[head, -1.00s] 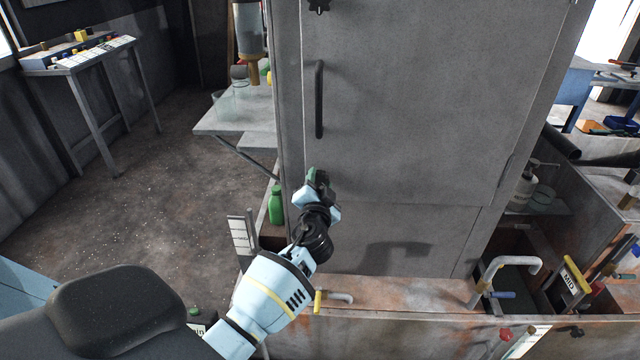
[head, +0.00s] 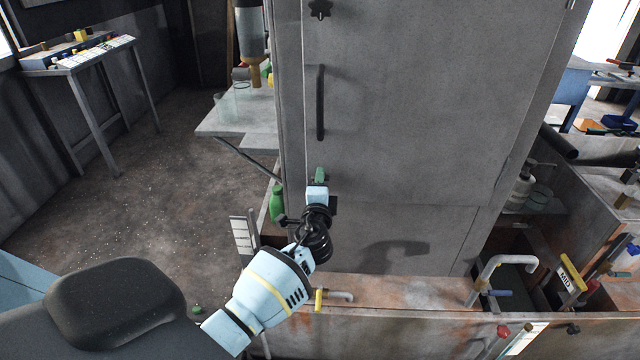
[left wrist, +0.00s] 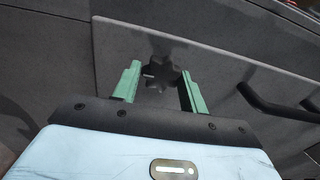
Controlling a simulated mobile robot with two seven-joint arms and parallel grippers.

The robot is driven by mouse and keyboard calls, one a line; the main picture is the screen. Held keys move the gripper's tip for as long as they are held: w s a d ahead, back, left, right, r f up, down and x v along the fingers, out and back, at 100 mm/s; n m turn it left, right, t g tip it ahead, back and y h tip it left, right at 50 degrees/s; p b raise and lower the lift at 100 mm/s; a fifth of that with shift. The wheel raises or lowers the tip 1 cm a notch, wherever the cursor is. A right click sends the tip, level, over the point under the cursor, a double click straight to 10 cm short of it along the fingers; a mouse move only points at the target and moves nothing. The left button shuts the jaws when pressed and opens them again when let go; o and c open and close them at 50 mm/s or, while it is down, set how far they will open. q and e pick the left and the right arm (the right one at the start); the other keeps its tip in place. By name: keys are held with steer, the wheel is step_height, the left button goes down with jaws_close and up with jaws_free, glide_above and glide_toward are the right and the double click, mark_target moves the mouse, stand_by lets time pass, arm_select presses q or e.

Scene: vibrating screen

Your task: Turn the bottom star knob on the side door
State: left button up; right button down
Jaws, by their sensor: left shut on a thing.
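The grey side door (head: 420,110) fills the middle of the head view, with a black upright handle (head: 320,102). A dark top star knob (head: 320,8) sits at the door's upper left. My left gripper (head: 319,176) is at the door's lower left edge and hides the bottom star knob in the head view. In the left wrist view the dark bottom star knob (left wrist: 158,75) lies between the two green fingers of my left gripper (left wrist: 162,88). The left gripper is shut on this knob. The handle also shows in the left wrist view (left wrist: 275,105). My right gripper is not in view.
A green bottle (head: 277,204) stands left of my left gripper. A small shelf (head: 225,122) juts out left of the door. Pipe fittings (head: 500,265) and a yellow-handled part (head: 572,276) stand at the lower right. The floor at the left is open.

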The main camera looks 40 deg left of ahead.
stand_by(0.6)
arm_select(q)
steer(key=o, duration=1)
steer(key=shift+c, duration=0.2)
steer(key=shift+s, duration=0.1)
steer(key=v, duration=0.7)
steer(key=shift+s+d, duration=0.2)
steer(key=shift+s, duration=0.1)
